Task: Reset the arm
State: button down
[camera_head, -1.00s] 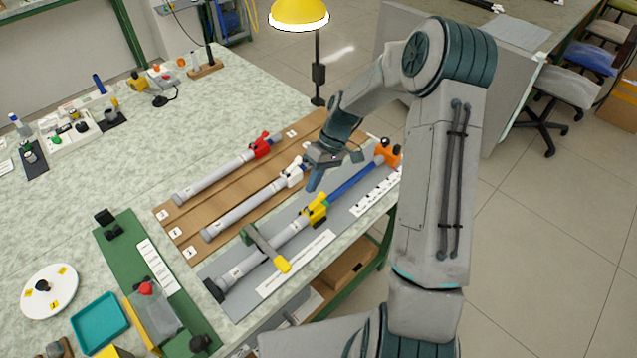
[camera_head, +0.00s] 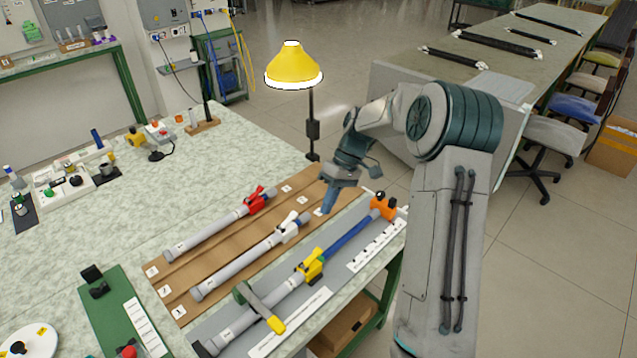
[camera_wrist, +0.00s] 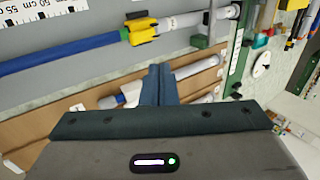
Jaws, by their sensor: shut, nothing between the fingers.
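My gripper (camera_head: 328,205) is shut and empty, held above the right end of the brown board (camera_head: 182,308). In the wrist view my gripper's fingers (camera_wrist: 158,75) are together with nothing between them. A grey rod with a red clamp (camera_head: 215,230) and a grey rod with a white clamp (camera_head: 245,258) lie on the brown board. A long rod with a yellow clamp and a blue section (camera_head: 347,236) lies on the grey board (camera_head: 213,327) in front. It also shows in the wrist view (camera_wrist: 60,50), with an orange piece (camera_head: 382,206) at its far end in the head view.
A yellow lamp (camera_head: 293,68) stands behind the boards. A green lever with a yellow tip (camera_head: 262,308) crosses the grey board. A green plate (camera_head: 112,300) lies at the left. The table's middle (camera_head: 120,215) is clear.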

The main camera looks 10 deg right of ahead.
jog(key=shift+r, duration=0.1)
jog(key=s+r+m+t+h, duration=0.2)
jog(key=s+r, duration=0.4)
jog(key=s, duration=0.7)
jog(key=s+a+r+m+t+h, duration=0.1)
jog(key=s+r+m+t+h, duration=0.2)
jog(key=s, duration=1)
jog(key=shift+a+r+m+t, duration=0.25)
jog(key=shift+r+m+t, duration=0.6)
jog(key=shift+r, duration=0.65)
